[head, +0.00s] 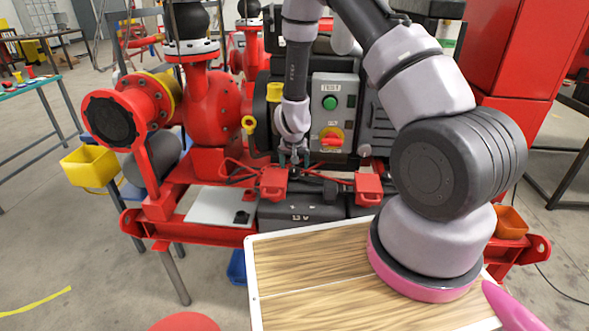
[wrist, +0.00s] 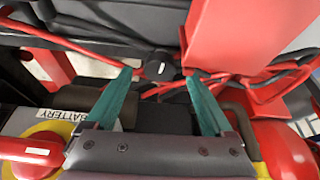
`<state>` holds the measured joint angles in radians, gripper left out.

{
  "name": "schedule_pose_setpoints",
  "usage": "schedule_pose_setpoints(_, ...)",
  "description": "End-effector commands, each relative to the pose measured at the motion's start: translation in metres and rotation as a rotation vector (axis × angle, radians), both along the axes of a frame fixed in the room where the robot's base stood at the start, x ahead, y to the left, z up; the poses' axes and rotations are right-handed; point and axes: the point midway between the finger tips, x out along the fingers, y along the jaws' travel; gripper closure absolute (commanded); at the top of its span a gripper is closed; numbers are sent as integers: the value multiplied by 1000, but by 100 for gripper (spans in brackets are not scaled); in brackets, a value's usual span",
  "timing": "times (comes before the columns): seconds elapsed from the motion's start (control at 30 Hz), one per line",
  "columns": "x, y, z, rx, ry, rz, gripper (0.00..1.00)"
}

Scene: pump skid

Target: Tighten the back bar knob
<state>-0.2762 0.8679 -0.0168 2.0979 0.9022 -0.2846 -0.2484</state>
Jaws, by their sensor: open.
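A small black knob (wrist: 157,67) shows in the wrist view, on a dark bar behind the battery's red blocks. My gripper (wrist: 157,74) is open; its two teal fingers point toward the knob, with one tip on each side of it and visible gaps. I cannot tell the depth between the tips and the knob. In the head view my gripper (head: 294,159) points down behind the black 12 V battery (head: 301,212), and the knob is hard to make out beneath it.
Red terminal covers (head: 273,182) and (head: 368,187) stand on the battery, with red cables nearby. A control box (head: 332,115) with a green button stands close behind my gripper. A red pump (head: 210,108) is to the left. A wooden-topped board (head: 310,275) lies in front.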

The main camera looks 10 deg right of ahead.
Motion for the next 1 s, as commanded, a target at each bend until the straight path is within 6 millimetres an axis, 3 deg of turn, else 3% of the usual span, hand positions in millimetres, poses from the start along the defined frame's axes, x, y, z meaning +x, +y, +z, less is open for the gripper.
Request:
schedule_pose_setpoints(0.1,-9,3,26,-1,-4,2,13)
schedule_pose_setpoints(0.3,-23,7,58,-1,-3,4,13)
schedule_pose_setpoints(0.5,-29,8,72,-1,-1,1,13)
schedule_pose_setpoints(0.87,-29,8,75,3,-2,-1,13)
schedule_pose_setpoints(1.0,-26,11,102,50,-16,-5,13)
